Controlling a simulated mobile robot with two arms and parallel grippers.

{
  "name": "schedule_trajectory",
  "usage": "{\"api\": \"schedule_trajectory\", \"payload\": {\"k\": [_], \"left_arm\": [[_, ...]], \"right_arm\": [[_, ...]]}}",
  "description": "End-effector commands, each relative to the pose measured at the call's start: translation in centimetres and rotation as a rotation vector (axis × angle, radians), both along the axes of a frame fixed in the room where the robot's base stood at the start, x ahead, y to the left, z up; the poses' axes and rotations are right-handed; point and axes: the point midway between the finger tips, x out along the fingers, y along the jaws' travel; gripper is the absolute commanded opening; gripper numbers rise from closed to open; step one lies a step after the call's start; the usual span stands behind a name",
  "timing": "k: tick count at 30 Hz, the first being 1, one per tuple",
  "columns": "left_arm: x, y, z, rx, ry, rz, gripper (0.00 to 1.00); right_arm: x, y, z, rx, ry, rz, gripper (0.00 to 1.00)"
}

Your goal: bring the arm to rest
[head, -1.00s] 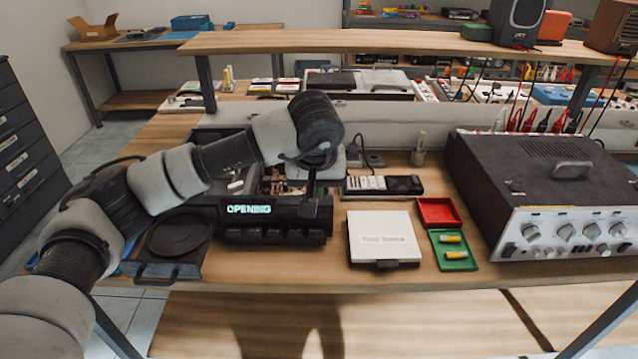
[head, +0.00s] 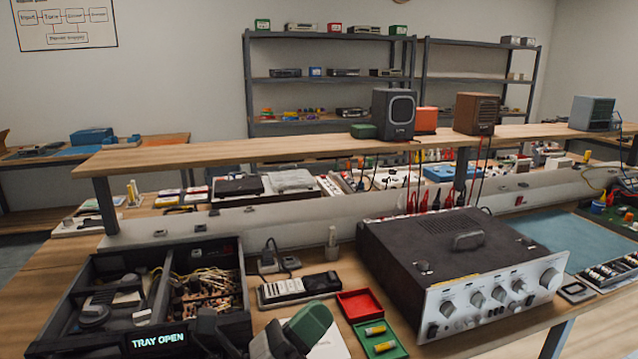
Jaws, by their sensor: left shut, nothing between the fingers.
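My left arm shows only at the bottom edge, where a grey and green rounded part of it rises in front of the bench. My left gripper (head: 213,328) is dark and partly cut off by the lower edge. It is at the right front of the black player, and its fingers are shut and empty. The black player (head: 142,341) has an open top with its inner parts showing, and its lit display reads "TRAY OPEN". Its tray is below the picture. A white flat case (head: 330,344) is partly hidden behind my arm. My right gripper is not in view.
A remote control (head: 300,286), a red tray (head: 359,303) and a green tray (head: 393,350) with yellow batteries lie right of the player. A large amplifier (head: 500,299) stands further right. A raised wooden shelf (head: 270,149) with speakers crosses behind.

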Motion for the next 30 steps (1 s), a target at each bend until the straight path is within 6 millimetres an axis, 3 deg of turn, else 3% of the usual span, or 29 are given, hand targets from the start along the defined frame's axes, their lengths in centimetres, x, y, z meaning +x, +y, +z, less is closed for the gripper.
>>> {"api": "schedule_trajectory", "payload": {"k": [4, 7, 10, 12, 15, 18, 22, 28, 30], "left_arm": [[1.9, 6.4, -3.7, -0.447, 0.516, 0.139, 0.00], [2.0, 10.7, -8.4, -0.740, 0.846, 0.247, 0.00], [0.2, 14.4, -14.1, -1.028, 1.160, 0.380, 0.00], [-2.0, 16.4, -18.1, -1.218, 1.356, 0.485, 0.00], [-5.8, 18.2, -22.6, -1.441, 1.577, 0.633, 0.00], [-9.6, 19.1, -25.7, -1.607, 1.735, 0.770, 0.00], [-14.2, 19.8, -28.3, -1.774, 1.885, 0.942, 0.00], [-21.3, 20.1, -30.5, -1.973, 2.053, 1.222, 0.00], [-20.1, 20.0, -32.4, -1.961, 2.050, 1.219, 0.00]], "right_arm": [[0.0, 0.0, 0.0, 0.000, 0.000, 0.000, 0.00], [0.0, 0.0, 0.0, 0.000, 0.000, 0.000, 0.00], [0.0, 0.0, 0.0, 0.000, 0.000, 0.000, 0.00], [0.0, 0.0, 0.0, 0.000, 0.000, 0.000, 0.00], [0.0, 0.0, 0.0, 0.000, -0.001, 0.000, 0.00], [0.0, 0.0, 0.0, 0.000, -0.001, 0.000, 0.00], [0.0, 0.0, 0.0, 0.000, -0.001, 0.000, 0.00], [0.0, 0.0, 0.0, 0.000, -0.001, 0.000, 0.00], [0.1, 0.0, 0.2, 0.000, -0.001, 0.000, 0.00]]}}
